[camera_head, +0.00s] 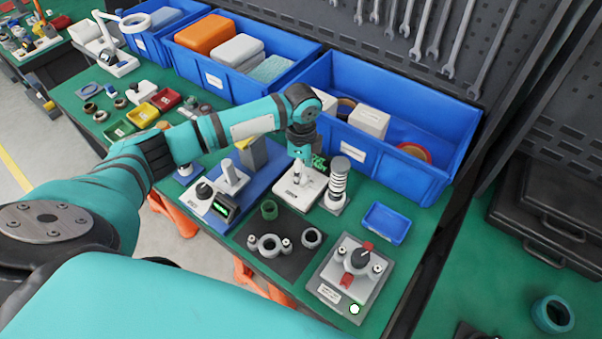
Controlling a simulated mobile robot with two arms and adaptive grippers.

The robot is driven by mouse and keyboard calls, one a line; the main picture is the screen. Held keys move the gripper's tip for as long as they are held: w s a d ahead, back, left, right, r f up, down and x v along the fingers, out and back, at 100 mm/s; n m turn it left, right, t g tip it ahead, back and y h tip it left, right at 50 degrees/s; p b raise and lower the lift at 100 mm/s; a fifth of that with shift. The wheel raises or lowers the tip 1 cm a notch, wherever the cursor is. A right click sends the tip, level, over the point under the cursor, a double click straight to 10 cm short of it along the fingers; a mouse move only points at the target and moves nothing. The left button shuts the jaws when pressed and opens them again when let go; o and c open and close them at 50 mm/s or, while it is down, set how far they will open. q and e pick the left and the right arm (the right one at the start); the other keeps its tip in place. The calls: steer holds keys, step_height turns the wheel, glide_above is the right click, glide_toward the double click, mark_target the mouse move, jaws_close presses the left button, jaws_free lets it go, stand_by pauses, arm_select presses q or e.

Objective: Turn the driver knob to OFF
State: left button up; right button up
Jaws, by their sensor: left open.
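One black knob (204,190) sits on a blue-based unit (240,187) with a lit green display (222,210). My left gripper (297,178) points down over a small white device (310,192), between the two units and apart from both knobs. It is open; its fingertips are small and partly hidden. My right gripper is not in view.
A spring-like post (338,182) stands just right of my left gripper. A dark mat (270,262) with rings lies in front. A small blue tray (386,223) is at right. Large blue bins (420,182) line the back, below hanging wrenches (425,30).

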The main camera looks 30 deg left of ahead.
arm_select(q)
step_height(320, 180, down, 2)
steer(key=shift+f, duration=0.3)
steer(key=c, duration=1.2)
steer(key=shift+o, duration=0.2)
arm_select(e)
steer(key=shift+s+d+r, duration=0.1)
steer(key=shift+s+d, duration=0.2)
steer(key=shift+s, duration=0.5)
